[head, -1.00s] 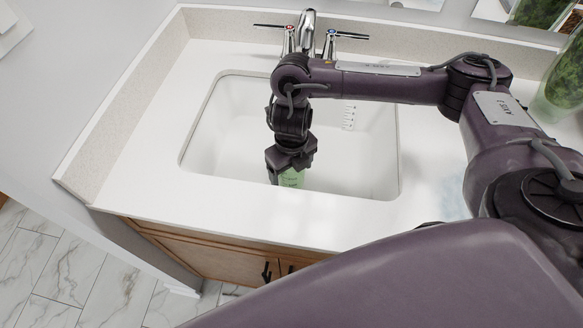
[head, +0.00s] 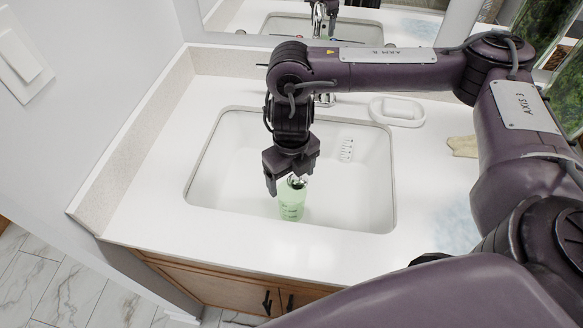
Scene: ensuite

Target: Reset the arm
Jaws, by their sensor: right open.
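My right gripper (head: 287,182) is over the front part of the sink basin, pointing down, with its fingers apart. Just below and between its fingertips stands a translucent green bottle or cup (head: 291,203) with a shiny top, upright in the basin. The gripper partly hides the top of it, and I cannot tell whether a finger touches it. My right arm reaches in from the right across the counter. My left gripper is not in view.
The white sink (head: 225,160) is set in a white counter (head: 135,190). A small white rack or strip (head: 346,149) is in the basin. A soap dish (head: 397,111) and a tan item (head: 463,146) lie on the counter at right. A mirror (head: 400,20) stands behind.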

